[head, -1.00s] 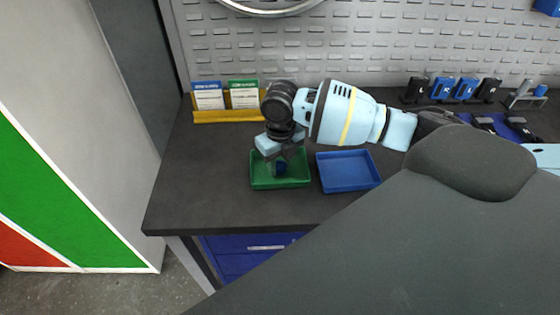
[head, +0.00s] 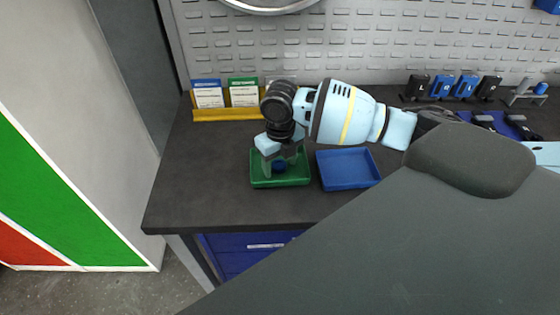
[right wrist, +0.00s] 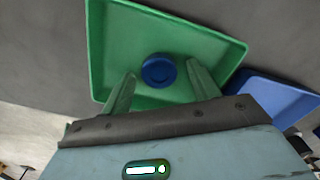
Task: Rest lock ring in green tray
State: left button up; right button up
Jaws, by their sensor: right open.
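The lock ring (right wrist: 159,70) is a small dark blue round piece. It lies on the floor of the green tray (right wrist: 215,42) in the right wrist view, and shows partly in the head view (head: 279,166). The green tray (head: 262,183) stands on the bench in the head view. My right gripper (head: 281,167) is over the green tray, pointing down. Its fingers (right wrist: 162,88) are spread apart, one at each side of the ring, with clear gaps to it in the right wrist view. My left gripper is not in view.
An empty blue tray (head: 348,171) stands just right of the green tray. A yellow holder with cards (head: 225,115) is behind. Black and blue parts (head: 455,89) stand at the back right. The bench to the left of the trays is clear.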

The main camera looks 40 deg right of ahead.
jog(key=shift+r, duration=3.9)
